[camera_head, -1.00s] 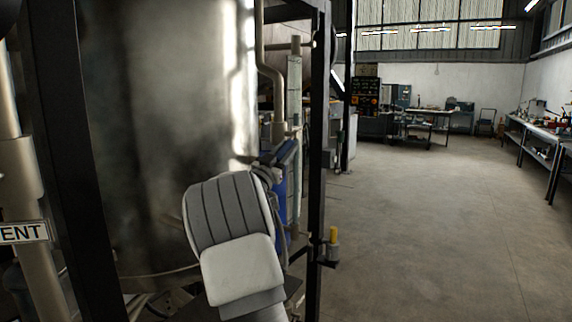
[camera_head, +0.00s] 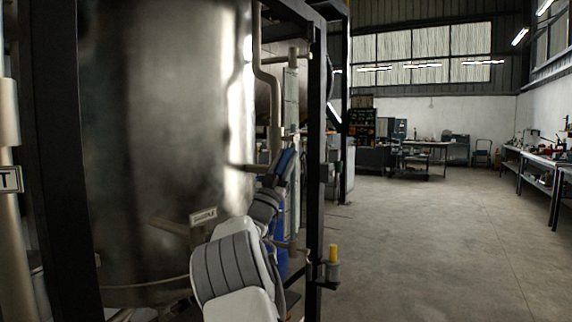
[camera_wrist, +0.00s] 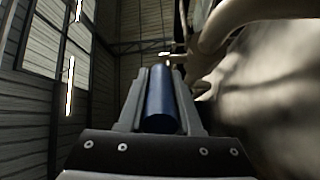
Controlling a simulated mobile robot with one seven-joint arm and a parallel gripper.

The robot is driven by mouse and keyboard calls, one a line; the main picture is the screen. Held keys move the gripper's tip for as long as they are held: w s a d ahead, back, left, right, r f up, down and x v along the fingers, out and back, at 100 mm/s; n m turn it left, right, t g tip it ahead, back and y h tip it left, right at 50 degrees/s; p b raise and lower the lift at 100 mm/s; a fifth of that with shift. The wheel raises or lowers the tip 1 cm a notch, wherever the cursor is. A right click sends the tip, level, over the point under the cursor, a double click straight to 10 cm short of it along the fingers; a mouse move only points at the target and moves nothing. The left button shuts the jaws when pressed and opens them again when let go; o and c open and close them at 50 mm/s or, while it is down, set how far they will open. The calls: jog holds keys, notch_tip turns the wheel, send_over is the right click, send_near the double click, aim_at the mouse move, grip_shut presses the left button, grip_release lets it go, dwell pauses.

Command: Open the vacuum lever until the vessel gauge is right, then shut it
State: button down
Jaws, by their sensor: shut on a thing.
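In the wrist view my gripper (camera_wrist: 160,74) is shut on a blue cylindrical lever handle (camera_wrist: 160,108), which lies lengthwise between the two grey fingers. In the head view the arm reaches up beside the large metal vessel (camera_head: 155,120), and a blue part (camera_head: 284,163) shows at its far end; I cannot tell whether it is the handle. A small label plate (camera_head: 203,216) shows in front of the vessel. I cannot make out a gauge dial or its reading in either view.
A black frame post (camera_head: 316,180) stands right of the arm, with a yellow-topped fitting (camera_head: 332,262) on it. A pale pipe (camera_head: 272,90) runs down behind. Another dark post (camera_head: 62,160) stands at left. The concrete floor (camera_head: 430,240) at right is clear.

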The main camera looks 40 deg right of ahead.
jog(key=shift+f, duration=0.1)
jog(key=c, duration=0.6)
grip_release()
jog(key=v, duration=1.7)
jog(key=shift+a, duration=0.15)
jog(key=shift+f, duration=0.1)
